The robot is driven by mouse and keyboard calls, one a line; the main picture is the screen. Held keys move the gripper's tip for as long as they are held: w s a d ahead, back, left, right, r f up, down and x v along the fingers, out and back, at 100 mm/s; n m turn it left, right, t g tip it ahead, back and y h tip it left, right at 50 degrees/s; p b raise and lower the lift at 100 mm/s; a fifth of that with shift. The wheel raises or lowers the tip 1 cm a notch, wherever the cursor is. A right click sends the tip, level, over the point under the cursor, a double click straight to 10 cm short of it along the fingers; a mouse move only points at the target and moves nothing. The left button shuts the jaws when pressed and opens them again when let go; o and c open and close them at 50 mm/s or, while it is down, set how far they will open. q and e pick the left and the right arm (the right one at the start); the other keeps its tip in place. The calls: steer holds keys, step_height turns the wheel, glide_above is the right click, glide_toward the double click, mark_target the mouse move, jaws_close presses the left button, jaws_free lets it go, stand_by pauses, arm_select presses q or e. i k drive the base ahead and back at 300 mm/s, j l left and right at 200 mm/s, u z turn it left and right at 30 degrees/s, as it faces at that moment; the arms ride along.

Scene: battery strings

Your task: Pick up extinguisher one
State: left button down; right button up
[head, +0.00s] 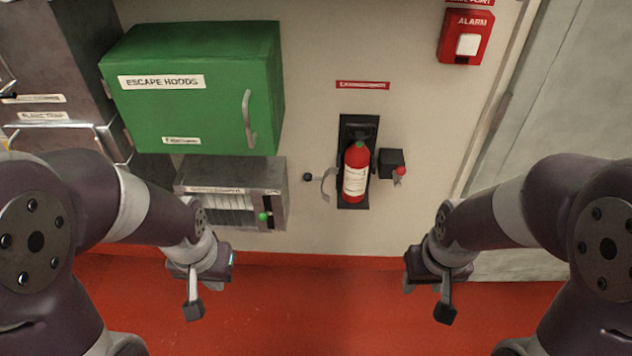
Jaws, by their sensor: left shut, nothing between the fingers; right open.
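A red fire extinguisher (355,180) with a pale label stands upright against a black wall bracket (344,134). A red sign above it reads as an extinguisher label. A grey curved strap or handle (327,183) is at its left side, and a black block with a red knob (391,164) is at its right. My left gripper (194,303) is shut and empty, below and left of the extinguisher. My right gripper (440,303) is open and empty, below and right of it. Both are well apart from the extinguisher.
A green escape hoods cabinet (190,108) hangs at upper left. Below it is a grey metal box (279,179) with a green knob. A red alarm box (466,37) is at upper right. The red floor (320,310) between my grippers is clear.

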mark_target(357, 155)
steer(key=i+l+z, duration=0.25)
steer(key=i+l, duration=0.2)
steer(key=l, duration=0.15)
steer(key=i+l+z, duration=0.25)
steer(key=i+l, duration=0.25)
